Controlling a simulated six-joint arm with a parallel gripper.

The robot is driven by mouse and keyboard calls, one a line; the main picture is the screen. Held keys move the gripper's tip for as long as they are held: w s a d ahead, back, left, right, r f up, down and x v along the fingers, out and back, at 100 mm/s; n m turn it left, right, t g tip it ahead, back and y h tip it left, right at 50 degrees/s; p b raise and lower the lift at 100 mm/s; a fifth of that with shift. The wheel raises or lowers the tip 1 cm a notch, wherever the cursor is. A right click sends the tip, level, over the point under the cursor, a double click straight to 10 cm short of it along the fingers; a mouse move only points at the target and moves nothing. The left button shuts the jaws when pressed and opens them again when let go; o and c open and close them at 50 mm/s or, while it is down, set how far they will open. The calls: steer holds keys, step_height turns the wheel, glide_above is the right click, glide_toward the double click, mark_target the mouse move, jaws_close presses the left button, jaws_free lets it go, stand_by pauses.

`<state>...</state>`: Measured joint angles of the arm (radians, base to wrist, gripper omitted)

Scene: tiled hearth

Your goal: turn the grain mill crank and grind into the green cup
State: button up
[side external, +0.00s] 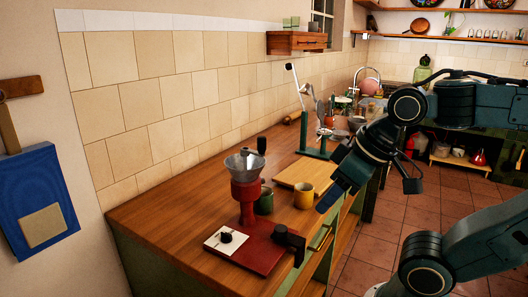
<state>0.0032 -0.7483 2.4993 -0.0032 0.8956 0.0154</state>
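The grain mill (246,196) stands on the wooden counter, with a red body and a metal funnel hopper (243,161) on top. A dark upright handle (261,146) shows at the hopper's right side and looks like the crank grip. The green cup (265,203) is just right of the mill body, partly hidden behind it in this view; I cannot tell whether it is under the spout. My gripper (327,203) points down and left, to the right of the mill and apart from it, close to the yellow mug in the picture. Its fingers are too small and dark to read.
A yellow mug (303,197) stands by a wooden board (298,174). A green stand (318,149) is behind. The counter's left end is clear.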

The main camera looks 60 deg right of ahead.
steer(key=m, duration=0.1)
step_height(320, 180, up, 13)
steer(key=m+t, duration=0.7)
steer(key=m, duration=2.8)
glide_above(263, 137)
steer(key=shift+s+f, duration=0.1)
steer(key=shift+s, duration=0.3)
steer(key=shift+f, duration=0.15)
step_height(263, 137, down, 8)
steer(key=shift+f, duration=0.4)
